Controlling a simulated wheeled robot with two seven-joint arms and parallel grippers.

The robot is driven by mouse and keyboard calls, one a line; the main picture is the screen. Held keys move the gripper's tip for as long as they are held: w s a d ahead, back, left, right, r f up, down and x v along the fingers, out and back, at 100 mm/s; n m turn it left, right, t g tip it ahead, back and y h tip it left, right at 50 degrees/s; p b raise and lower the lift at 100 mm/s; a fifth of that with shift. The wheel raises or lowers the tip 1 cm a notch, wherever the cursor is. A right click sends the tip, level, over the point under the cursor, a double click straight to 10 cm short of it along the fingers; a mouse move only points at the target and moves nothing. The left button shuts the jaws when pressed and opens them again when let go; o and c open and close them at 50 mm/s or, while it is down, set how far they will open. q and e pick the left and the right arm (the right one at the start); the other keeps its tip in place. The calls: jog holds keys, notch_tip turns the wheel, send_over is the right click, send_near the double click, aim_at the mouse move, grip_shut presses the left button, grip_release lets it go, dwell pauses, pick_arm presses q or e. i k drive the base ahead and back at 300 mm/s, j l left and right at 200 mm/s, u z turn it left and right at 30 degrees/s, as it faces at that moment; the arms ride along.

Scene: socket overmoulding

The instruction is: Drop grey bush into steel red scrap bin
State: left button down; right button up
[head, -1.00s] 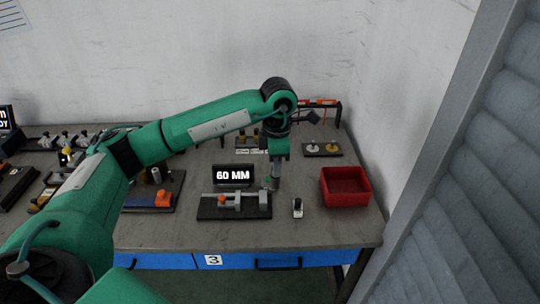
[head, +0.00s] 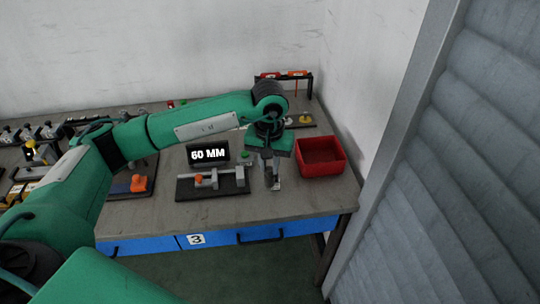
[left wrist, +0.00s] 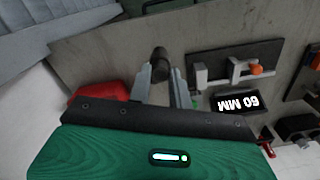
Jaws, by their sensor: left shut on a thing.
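My left gripper (head: 271,183) points down at the front right of the bench, just left of the red scrap bin (head: 320,157). In the left wrist view its two fingers (left wrist: 162,80) are shut on a dark grey cylinder, the grey bush (left wrist: 160,58). In the head view the bush is mostly hidden by the fingers, and I cannot tell whether it still touches its stand. The bin is an open red box; in the left wrist view it shows at the left (left wrist: 98,94), partly hidden by the gripper body. My right gripper is not in view.
A clamp gauge on a black base (head: 213,183) and a "60 MM" display (head: 208,154) stand left of the gripper. A rack with red and orange parts (head: 285,75) stands behind. A grey shutter (head: 450,170) rises at the right.

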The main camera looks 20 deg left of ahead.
aim_at(313, 161)
jog(key=i+j, duration=0.1)
jog(key=j, duration=0.6)
jog(key=i+j+z, duration=0.1)
jog(key=j, duration=0.6)
jog(key=i+z, duration=0.1)
jog(key=z, duration=1)
jog(key=i, duration=0.45)
